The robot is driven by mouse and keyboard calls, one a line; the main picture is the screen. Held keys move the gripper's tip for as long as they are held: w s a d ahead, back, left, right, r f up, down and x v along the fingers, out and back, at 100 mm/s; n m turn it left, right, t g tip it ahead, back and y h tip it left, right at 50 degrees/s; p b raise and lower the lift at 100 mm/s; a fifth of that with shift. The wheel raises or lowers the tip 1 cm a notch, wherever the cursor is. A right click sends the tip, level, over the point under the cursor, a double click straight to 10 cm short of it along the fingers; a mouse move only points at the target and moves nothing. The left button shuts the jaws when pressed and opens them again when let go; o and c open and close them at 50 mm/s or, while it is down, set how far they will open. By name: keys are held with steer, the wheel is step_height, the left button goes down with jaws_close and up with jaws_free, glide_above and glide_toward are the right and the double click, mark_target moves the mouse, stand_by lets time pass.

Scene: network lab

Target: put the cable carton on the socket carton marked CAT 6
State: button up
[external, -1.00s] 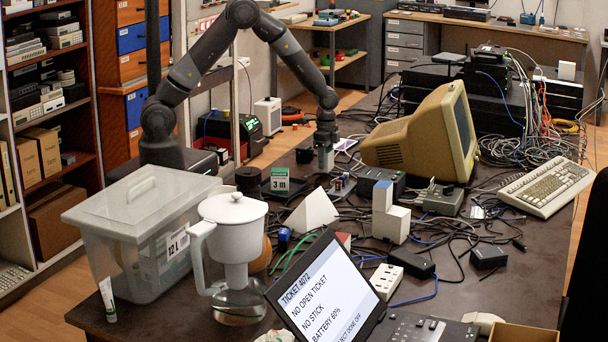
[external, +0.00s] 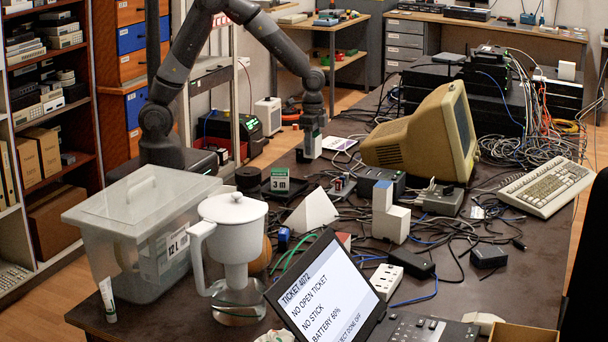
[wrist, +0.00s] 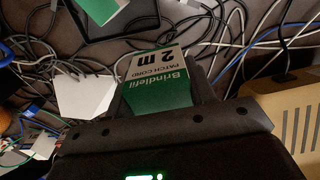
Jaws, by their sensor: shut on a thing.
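My gripper (external: 312,138) is shut on a green and white carton, seen in the wrist view (wrist: 158,82) with the print "Brindlefil PATCH CORD 2 m". In the external view the held carton (external: 312,149) is small and partly covered by the fingers. It hangs upright over the far left part of the table. A similar green and white carton marked 3 m (external: 280,180) stands in a dark tray left of and nearer than my gripper. I cannot read a CAT 6 mark on anything in either view, so I cannot pick out that socket carton.
A beige monitor (external: 422,135) stands to the right of my gripper. A white wedge (external: 312,209), white blocks (external: 391,223), black boxes and loose cables crowd the middle. A clear lidded bin (external: 142,240), a water filter jug (external: 235,250) and a screen (external: 325,295) fill the front.

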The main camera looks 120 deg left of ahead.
mark_target(314, 135)
step_height(314, 135, up, 13)
steer(key=w+d+r+m, duration=0.2)
steer(key=w+d+m, duration=0.2)
steer(key=w+d, duration=1.9)
steer(key=w+d+f+m, duration=0.1)
steer(key=d+m, duration=0.2)
steer(key=d, duration=1.3)
steer(key=w+d+f+m, duration=0.1)
steer(key=d+f+m, duration=0.1)
steer(key=d, duration=1.5)
steer(key=f, duration=1)
steer(key=shift+s+d+f, duration=0.1)
steer(key=shift+s+f, duration=0.05)
steer(key=shift+s, duration=0.05)
steer(key=shift+f, duration=2.1)
steer(key=shift+f, duration=0.15)
steer(key=o, duration=1.1)
steer(key=shift+c, duration=0.2)
